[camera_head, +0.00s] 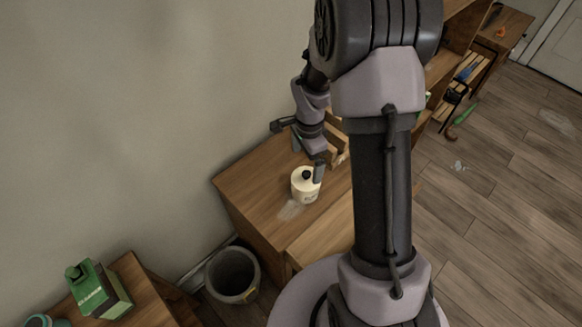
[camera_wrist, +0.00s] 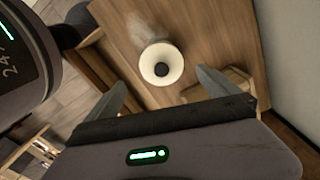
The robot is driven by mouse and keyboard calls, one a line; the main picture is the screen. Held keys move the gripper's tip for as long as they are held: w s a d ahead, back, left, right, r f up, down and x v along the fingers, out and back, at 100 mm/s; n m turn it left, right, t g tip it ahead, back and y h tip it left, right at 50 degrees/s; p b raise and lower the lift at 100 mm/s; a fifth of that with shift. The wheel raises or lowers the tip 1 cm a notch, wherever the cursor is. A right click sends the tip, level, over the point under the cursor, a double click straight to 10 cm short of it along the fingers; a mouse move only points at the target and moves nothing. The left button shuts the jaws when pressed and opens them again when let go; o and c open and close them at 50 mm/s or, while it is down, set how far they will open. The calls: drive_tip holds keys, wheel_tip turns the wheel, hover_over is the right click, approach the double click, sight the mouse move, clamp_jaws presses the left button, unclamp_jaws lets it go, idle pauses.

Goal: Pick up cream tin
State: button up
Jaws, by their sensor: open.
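The cream tin (camera_head: 304,186) is a small round cream-coloured container with a black knob on its lid. It stands upright on a wooden cabinet top (camera_head: 255,190). In the wrist view the tin (camera_wrist: 161,64) shows from above, beyond the fingertips and roughly midway between them. My gripper (camera_head: 308,158) is just behind and above the tin in the head view, with one finger overlapping the tin's right edge. In the wrist view my gripper (camera_wrist: 160,85) has its two fingers wide apart with nothing between them. I cannot tell whether a finger touches the tin.
A wooden item (camera_head: 336,150) stands behind the tin, close to my gripper. A pale smudge (camera_head: 290,210) marks the cabinet top in front of the tin. A grey bin (camera_head: 232,275) stands on the floor below. A green box (camera_head: 98,290) sits at lower left. The wall is close behind.

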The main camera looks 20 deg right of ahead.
sight(307, 175)
drive_tip(key=f+b, duration=0.1)
drive_tip(key=f, duration=0.3)
drive_tip(key=f+b, duration=0.1)
drive_tip(key=f, duration=0.4)
drive_tip(key=shift+s+d+f, duration=0.15)
drive_tip(key=shift+d+f, duration=0.05)
drive_tip(key=shift+f, duration=0.05)
drive_tip(key=f, duration=0.1)
drive_tip(key=f+b, duration=0.1)
drive_tip(key=f, duration=0.1)
drive_tip(key=f+b, duration=0.1)
drive_tip(key=f, duration=0.1)
drive_tip(key=shift+w+f, duration=0.1)
drive_tip(key=shift+w, duration=0.2)
drive_tip(key=c, duration=1.5)
